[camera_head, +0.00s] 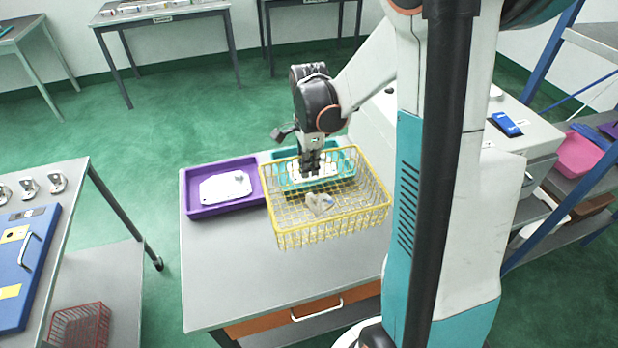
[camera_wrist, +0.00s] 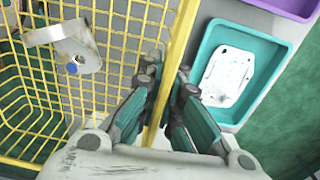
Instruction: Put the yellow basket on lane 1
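The yellow wire basket (camera_head: 333,226) is over the grey workbench in the head view, with a small grey metal casting (camera_head: 321,204) inside. My gripper (camera_head: 311,172) points down at the basket's back rim. In the wrist view the basket's yellow rim (camera_wrist: 183,35) runs between my two fingers (camera_wrist: 168,78), which are closed around it. The casting shows in the wrist view (camera_wrist: 76,50) with a blue spot on it. The basket appears to hang above the bench. I cannot make out a lane 1 marking.
A purple tray (camera_head: 189,204) and a teal tray (camera_head: 349,158), each with a white plate, lie on the bench (camera_head: 230,275). The front of the bench is clear. A left table holds a blue panel (camera_head: 30,262); a shelf rack stands right.

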